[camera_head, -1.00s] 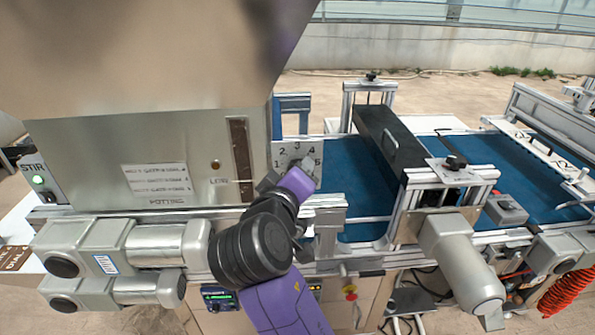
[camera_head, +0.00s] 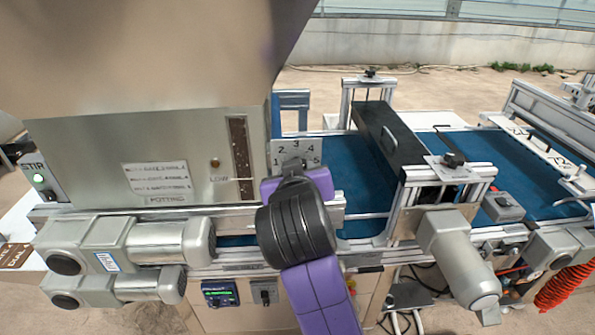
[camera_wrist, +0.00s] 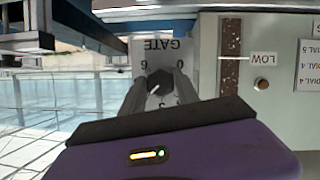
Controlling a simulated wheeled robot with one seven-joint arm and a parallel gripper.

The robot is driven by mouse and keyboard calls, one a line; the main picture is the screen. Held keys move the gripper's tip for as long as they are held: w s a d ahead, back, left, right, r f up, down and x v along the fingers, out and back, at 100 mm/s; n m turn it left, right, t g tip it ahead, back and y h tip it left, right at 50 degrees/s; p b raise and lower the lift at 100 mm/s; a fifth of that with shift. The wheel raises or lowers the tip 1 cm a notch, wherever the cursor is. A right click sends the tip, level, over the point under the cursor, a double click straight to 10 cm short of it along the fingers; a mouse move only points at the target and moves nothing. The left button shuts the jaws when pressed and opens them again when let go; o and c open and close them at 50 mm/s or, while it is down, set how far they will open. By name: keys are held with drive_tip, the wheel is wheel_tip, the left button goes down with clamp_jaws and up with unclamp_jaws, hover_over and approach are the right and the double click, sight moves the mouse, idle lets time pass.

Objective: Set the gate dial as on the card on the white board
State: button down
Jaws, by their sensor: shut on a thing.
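The gate dial is a dark round knob (camera_wrist: 160,80) on a light plate (camera_head: 309,149) marked with numbers. In the wrist view the plate is upside down and reads GATE. My gripper (camera_wrist: 158,86) is shut on the knob, one finger on each side. A short pale pointer mark shows on the knob, but I cannot tell its number. In the head view my gripper (camera_head: 294,167) hides most of the knob. The white board (camera_head: 20,226) is at the left edge with a brown card (camera_head: 17,256), cut off; its setting is not readable.
A grey hopper (camera_head: 90,150) with a paper label (camera_head: 157,183) stands left of the dial. A blue conveyor belt (camera_head: 345,180) with a black bar (camera_head: 390,140) lies to the right. Grey motors (camera_head: 130,245) stick out at front left.

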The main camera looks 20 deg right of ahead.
drive_tip(key=shift+f, duration=0.2)
drive_tip(key=c, duration=0.9)
unclamp_jaws()
drive_tip(key=shift+r, duration=0.1)
drive_tip(key=v, duration=0.7)
drive_tip(key=shift+s+r+b, duration=0.15)
drive_tip(key=shift+s+b, duration=0.2)
drive_tip(key=shift+b, duration=0.05)
drive_tip(key=shift+a+r, duration=0.1)
